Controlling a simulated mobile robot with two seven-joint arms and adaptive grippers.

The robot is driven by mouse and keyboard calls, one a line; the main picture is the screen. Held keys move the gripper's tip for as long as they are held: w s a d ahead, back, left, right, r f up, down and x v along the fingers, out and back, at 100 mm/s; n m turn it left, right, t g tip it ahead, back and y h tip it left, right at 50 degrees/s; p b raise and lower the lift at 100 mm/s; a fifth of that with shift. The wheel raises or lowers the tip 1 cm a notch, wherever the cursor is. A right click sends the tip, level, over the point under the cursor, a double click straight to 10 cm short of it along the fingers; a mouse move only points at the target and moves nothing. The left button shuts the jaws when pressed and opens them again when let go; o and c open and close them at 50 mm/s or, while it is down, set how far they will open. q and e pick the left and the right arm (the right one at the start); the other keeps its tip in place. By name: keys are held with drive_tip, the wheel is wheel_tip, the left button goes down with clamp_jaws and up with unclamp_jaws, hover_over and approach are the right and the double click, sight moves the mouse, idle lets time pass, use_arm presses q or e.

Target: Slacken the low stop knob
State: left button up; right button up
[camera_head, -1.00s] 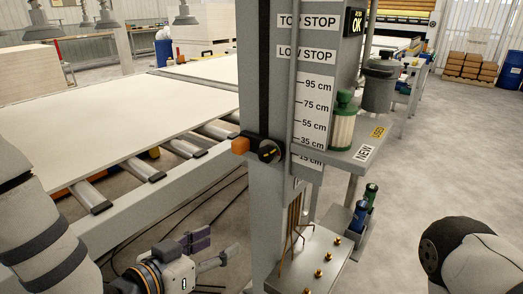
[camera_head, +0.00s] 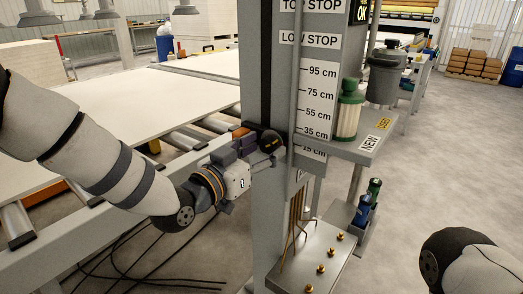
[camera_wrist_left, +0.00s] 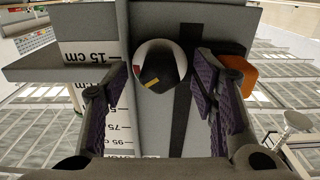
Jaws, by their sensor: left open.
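The low stop knob (camera_head: 270,141) is a round black knob on the front of the grey post, below the LOW STOP label. An orange block (camera_head: 239,132) sits just left of it. My left gripper (camera_head: 256,152) is at the knob, with its dark pads partly covering the block. In the left wrist view the knob (camera_wrist_left: 160,76) shows a pale rim and a dark face with a yellow mark. It lies between the purple pads of my open left gripper (camera_wrist_left: 160,68), with gaps on both sides. My right gripper is out of the picture.
The height scale (camera_head: 316,100) is right of the knob. A shelf (camera_head: 345,145) with a green-topped canister (camera_head: 348,110) juts out close by. Below stands a metal box (camera_head: 315,255) with brass fittings and thin pipes. A roller table (camera_head: 130,100) with a pale board lies left.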

use_arm(q)
drive_tip(key=c, duration=1.2)
drive_tip(key=shift+o, duration=0.2)
drive_tip(key=n, duration=0.3)
drive_tip(key=shift+r+n+p, duration=0.1)
drive_tip(key=shift+n+p, duration=0.2)
drive_tip(key=shift+n, duration=1.8)
drive_tip(key=o, duration=1.2)
drive_tip(key=shift+c, duration=0.2)
